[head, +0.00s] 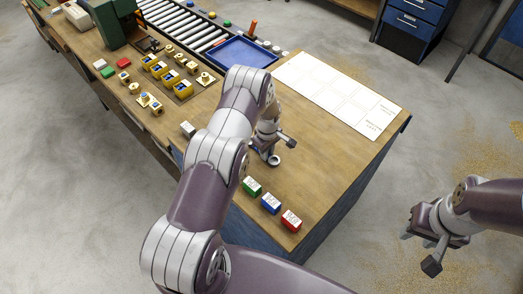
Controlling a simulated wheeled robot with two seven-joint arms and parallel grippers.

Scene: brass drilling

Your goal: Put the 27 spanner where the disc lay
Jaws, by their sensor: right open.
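A small grey piece with a ring-like end (274,160), which looks like a spanner, is at the fingertips of my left gripper (264,149), low over the wooden bench. My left arm and the gripper's body hide most of it. I cannot tell whether the fingers are closed on it, whether it touches the bench, or read a size on it. No disc can be made out. My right gripper (421,226) is open and empty, out over the floor to the right of the bench.
Green (251,186), blue (270,203) and red (291,220) labelled blocks line the near edge. A white sheet with outlined panels (340,92) lies at right. A blue tray (240,52), roller conveyor (185,25) and several brass parts (134,88) stand farther back. Bare wood lies around the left gripper.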

